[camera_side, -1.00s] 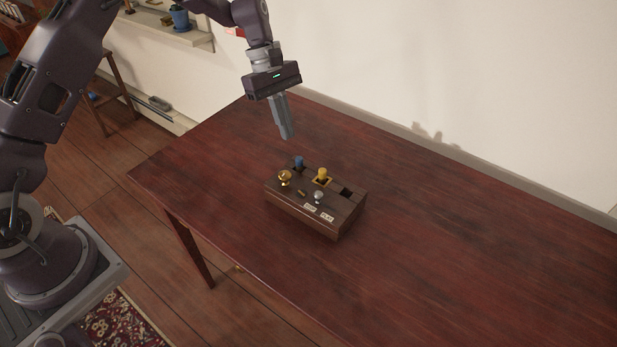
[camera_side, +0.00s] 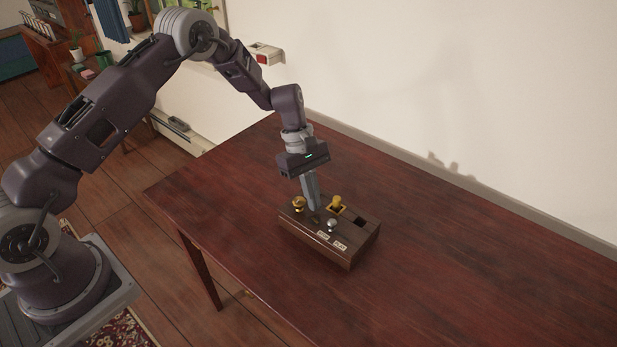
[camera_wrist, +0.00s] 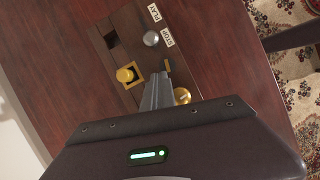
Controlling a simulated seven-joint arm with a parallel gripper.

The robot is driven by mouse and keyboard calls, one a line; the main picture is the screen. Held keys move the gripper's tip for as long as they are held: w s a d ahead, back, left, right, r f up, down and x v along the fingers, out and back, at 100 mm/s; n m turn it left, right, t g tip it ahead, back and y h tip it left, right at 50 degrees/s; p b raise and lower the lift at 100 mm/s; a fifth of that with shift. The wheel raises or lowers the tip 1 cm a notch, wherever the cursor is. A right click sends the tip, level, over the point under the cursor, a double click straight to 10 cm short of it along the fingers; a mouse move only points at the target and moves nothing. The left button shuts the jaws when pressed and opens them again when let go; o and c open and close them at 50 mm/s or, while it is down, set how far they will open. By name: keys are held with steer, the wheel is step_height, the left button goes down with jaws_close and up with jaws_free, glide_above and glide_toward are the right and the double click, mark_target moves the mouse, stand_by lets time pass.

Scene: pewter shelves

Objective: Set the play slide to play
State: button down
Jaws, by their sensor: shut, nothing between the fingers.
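A dark wooden control box (camera_side: 318,248) sits on the table. A silver knob (camera_side: 332,224) stands on its top near two white labels, STOP (camera_wrist: 167,36) and PLAY (camera_wrist: 154,12). In the wrist view the silver knob (camera_wrist: 151,38) is beside STOP, with PLAY farther along. My gripper (camera_side: 314,208) is shut and empty, pointing down over the box's left part. In the wrist view its fingertips (camera_wrist: 160,76) are near a small brass piece (camera_wrist: 167,65), apart from the silver knob. I cannot tell whether they touch the box.
A brass knob (camera_side: 299,203) and a yellow knob in a yellow frame (camera_side: 337,203) flank my fingers. A dark square opening (camera_side: 361,222) is at the box's right. The blue knob is hidden. The wooden table (camera_side: 470,270) around the box is clear.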

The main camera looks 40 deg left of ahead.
mark_target(322, 220)
steer(key=shift+s+d+r, duration=0.1)
steer(key=shift+s+d, duration=0.15)
steer(key=shift+d, duration=0.6)
steer(key=shift+s+d+r, duration=0.1)
steer(key=shift+s+d, duration=0.1)
steer(key=shift+d, duration=0.65)
